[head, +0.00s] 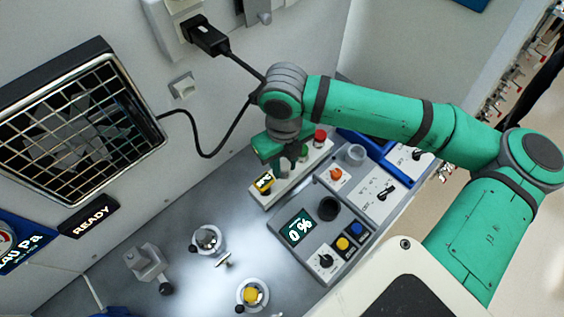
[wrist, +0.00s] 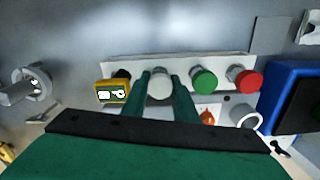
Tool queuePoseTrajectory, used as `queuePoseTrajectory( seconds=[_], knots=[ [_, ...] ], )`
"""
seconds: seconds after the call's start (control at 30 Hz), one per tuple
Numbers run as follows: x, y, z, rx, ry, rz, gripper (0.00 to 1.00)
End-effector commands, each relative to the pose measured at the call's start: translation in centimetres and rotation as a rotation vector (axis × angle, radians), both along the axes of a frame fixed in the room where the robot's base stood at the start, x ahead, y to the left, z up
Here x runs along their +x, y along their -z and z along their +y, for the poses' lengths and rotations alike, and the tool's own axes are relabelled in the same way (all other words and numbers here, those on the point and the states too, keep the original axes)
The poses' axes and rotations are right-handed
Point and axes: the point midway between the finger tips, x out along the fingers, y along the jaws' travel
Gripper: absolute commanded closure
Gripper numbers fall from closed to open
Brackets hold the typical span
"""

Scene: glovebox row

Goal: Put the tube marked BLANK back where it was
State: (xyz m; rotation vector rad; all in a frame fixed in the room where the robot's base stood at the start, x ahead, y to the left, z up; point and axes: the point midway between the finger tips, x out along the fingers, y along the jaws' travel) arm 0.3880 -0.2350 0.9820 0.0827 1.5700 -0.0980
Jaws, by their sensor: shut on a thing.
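My gripper (wrist: 160,80) is shut on a white-capped tube (wrist: 160,88), with one green finger on each side of the cap. It is at the pale rack (wrist: 222,68) along the wall, between a black cap with a yellow tag (wrist: 111,92) and a green-capped tube (wrist: 204,81). A red-capped tube (wrist: 247,80) stands at the rack's right end. I cannot tell whether the held tube is seated or raised, and no BLANK marking is readable. In the head view my gripper (head: 288,163) is over the rack (head: 284,186), hiding most of the held tube.
A grey device (head: 312,248) with a 0 % display and black cup (head: 328,208) stands in front of the rack. An orange-knob panel (head: 367,188) and blue frame (head: 372,150) are to the right. Small round fittings (head: 207,240) stand on the bench left. A black cable (head: 205,155) hangs behind.

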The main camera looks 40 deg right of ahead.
Motion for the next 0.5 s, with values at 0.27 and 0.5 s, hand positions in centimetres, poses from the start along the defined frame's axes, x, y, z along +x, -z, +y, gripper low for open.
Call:
queuePoseTrajectory(
  seconds=[0.27, 0.5],
  knots=[
    [-0.12, 0.11, -0.2, 0.0, 0.005, 0.0, 0.99],
    [-0.14, 0.39, -0.26, -0.001, 0.007, 0.0, 0.66]
  ],
)
